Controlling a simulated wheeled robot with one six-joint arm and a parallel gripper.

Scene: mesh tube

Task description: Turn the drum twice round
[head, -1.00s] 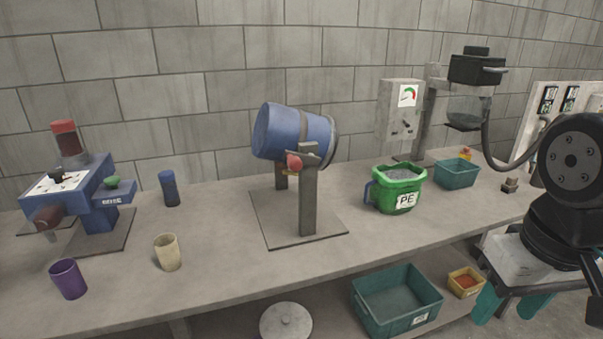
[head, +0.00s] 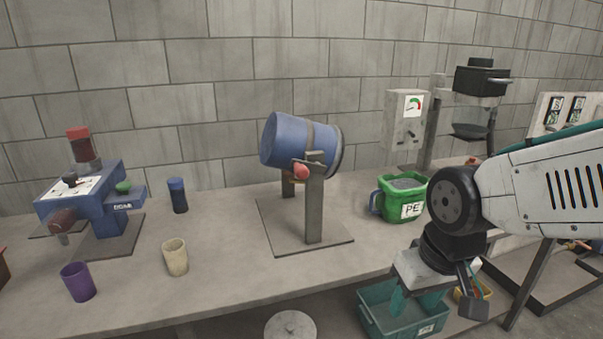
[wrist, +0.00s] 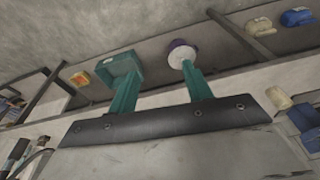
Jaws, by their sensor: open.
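The blue drum (head: 290,139) hangs tilted in a grey stand (head: 315,205) on the bench, its narrower closed end to the left and its rimmed end to the right. A red knob (head: 301,170) sits at the pivot on the near side of the stand. My gripper (head: 420,298) is at the bench's front edge, right of the drum and apart from it, pointing down. In the wrist view my gripper (wrist: 158,88) shows two teal fingers spread apart with nothing between them. The drum is not clearly seen in the wrist view.
A green PE bucket (head: 400,197) stands right of the drum. A blue machine (head: 95,195), a dark blue cup (head: 177,195), a cream cup (head: 175,256) and a purple cup (head: 78,282) stand left. A teal bin (head: 385,318) is below the bench. The bench before the drum is clear.

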